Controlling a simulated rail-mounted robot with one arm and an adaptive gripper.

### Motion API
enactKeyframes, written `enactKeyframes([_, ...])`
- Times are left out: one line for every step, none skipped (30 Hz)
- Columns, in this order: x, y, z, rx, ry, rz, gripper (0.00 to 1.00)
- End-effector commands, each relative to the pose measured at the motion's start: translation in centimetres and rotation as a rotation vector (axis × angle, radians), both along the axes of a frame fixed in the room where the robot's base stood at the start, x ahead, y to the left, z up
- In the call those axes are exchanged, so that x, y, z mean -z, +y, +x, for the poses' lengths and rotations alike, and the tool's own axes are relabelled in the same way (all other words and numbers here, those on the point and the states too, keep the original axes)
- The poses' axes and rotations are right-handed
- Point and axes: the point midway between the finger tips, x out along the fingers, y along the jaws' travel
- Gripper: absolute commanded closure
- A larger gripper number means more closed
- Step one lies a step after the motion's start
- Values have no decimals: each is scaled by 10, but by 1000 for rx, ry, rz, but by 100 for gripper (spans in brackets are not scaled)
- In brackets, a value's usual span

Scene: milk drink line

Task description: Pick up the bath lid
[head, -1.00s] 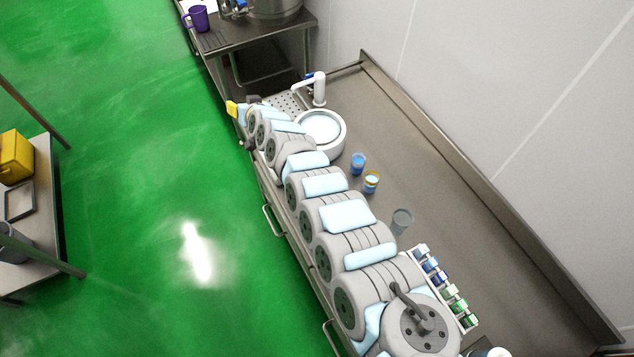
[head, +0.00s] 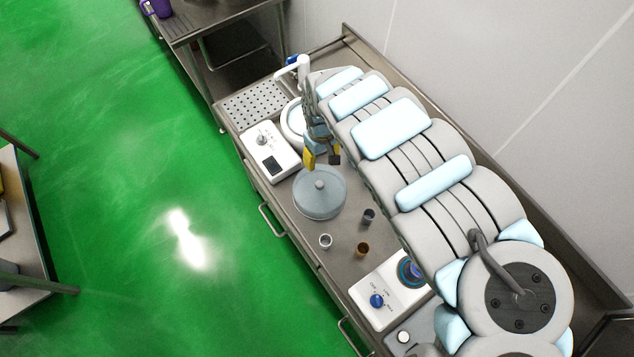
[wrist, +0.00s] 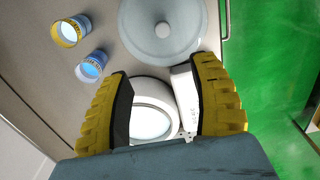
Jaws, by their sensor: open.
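The bath lid (head: 320,200) is a round, translucent grey-blue disc with a central knob, lying on the steel bench. In the wrist view the lid (wrist: 150,42) lies at the top, beyond my fingertips. The white round bath (head: 292,122) is partly hidden by my arm in the head view. The bath (wrist: 152,118) shows between my fingers in the wrist view. My gripper (head: 322,158) has yellow-backed fingers and is above the bench, between the bath and the lid in the picture. In the wrist view my gripper (wrist: 164,78) is open and empty.
A white control box (head: 270,150) stands beside the bath. A small dark cup (head: 369,216), a silver cup (head: 325,241) and a brown cup (head: 362,249) stand near the lid. A white device with a blue knob (head: 377,301) is further along. The tap (head: 292,70) stands behind the bath.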

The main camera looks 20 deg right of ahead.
Motion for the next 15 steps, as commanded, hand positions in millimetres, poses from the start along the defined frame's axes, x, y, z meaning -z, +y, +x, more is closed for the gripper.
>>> enactKeyframes([3, -1, -2, 1, 6, -1, 38])
enactKeyframes([5, -1, -3, 1, 7, -1, 38])
enactKeyframes([9, -1, -3, 1, 7, 1, 38])
enactKeyframes([12, 0, -3, 0, 7, 1, 38])
enactKeyframes([15, 0, -3, 0, 7, 3, 38])
enactKeyframes([19, 0, -2, 0, 5, 3, 38])
enactKeyframes([22, 0, -2, 0, 4, 2, 38])
enactKeyframes([24, 0, -1, 0, 2, 3, 38])
enactKeyframes([28, 0, 0, 0, 0, 1, 38])
enactKeyframes([31, 0, 0, 0, 0, 2, 38])
enactKeyframes([34, 0, -1, 0, 1, 3, 38])
enactKeyframes([38, 1, -1, 0, 1, 3, 38])
enactKeyframes([41, 1, -1, 0, 2, 4, 38])
enactKeyframes([44, 1, -1, 0, 2, 4, 38])
enactKeyframes([48, 1, -1, 1, 2, 4, 38])
